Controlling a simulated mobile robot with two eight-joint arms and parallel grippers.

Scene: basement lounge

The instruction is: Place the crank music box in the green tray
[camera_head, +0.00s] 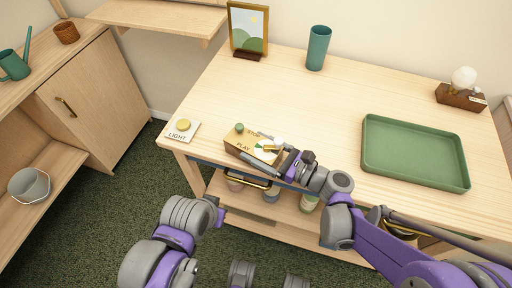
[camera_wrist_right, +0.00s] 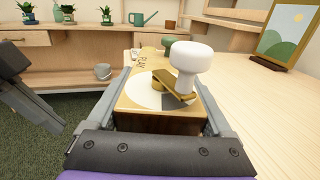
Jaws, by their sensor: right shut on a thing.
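The crank music box (camera_head: 244,148) is a wooden box marked STOP and PLAY, with a white-knobbed crank, near the table's front left edge. In the right wrist view the music box (camera_wrist_right: 135,99) fills the space between the fingers, its crank knob upward. My right gripper (camera_head: 264,154) is shut on it, one finger along each side. The green tray (camera_head: 415,152) lies empty on the right of the table. My left arm shows at the lower left of the head view, in front of the table; its fingers are too unclear to read (camera_head: 217,214).
A picture frame (camera_head: 248,30) and a teal cup (camera_head: 318,48) stand at the back. A bulb on a wooden base (camera_head: 461,90) stands behind the tray. The middle of the table (camera_head: 310,105) is clear.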

